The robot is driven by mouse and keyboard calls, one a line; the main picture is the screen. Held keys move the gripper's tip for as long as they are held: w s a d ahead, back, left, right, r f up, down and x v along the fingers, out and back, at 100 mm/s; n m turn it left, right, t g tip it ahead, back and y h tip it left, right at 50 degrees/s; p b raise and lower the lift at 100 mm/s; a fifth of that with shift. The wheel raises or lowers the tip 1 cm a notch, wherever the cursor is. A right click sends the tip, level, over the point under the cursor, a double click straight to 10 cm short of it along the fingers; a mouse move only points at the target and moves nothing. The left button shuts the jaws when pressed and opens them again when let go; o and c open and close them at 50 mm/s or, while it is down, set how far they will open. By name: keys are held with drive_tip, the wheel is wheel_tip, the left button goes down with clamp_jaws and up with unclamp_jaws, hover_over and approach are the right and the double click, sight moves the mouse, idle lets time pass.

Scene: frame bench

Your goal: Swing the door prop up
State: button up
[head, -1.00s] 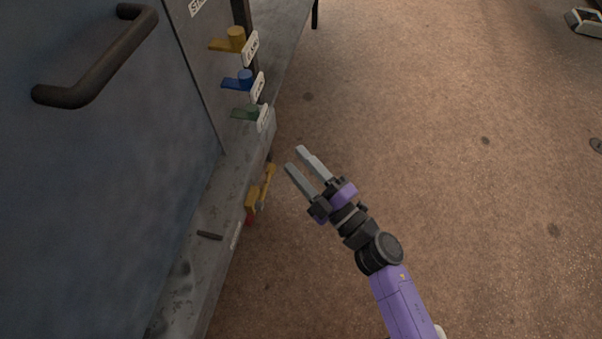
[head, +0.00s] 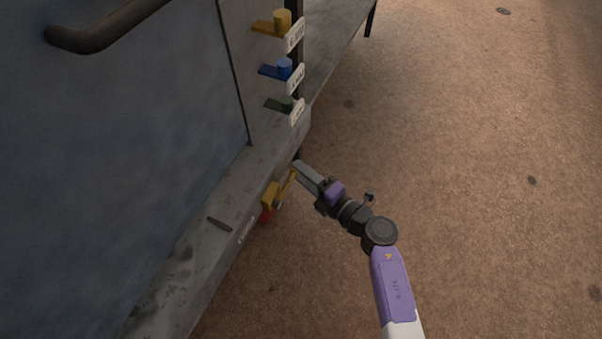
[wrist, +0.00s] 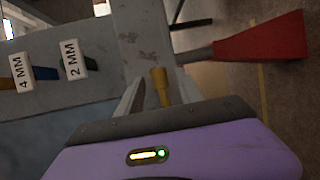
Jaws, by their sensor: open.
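The door prop appears to be the yellow bracket (head: 270,196) with a thin yellow arm (head: 287,184) and a red end (head: 267,215), low on the front edge of the grey frame. My gripper (head: 302,171) is open, with its fingertips right beside the upper end of the yellow arm. In the wrist view a yellow rod (wrist: 161,88) with a thicker tip shows between my two fingers; I cannot tell whether they touch it. A red wedge-shaped piece (wrist: 262,42) on a grey rod lies beyond, at the upper right.
A blue-grey door (head: 130,150) with a dark handle (head: 105,35) fills the left. Yellow (head: 283,22), blue (head: 284,67) and green (head: 287,103) levers with white tags sit on the frame above the gripper. The brown floor (head: 470,180) at right is clear.

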drive_tip(key=shift+x, duration=0.75)
drive_tip(key=shift+s, duration=0.1)
clamp_jaws()
idle(0.8)
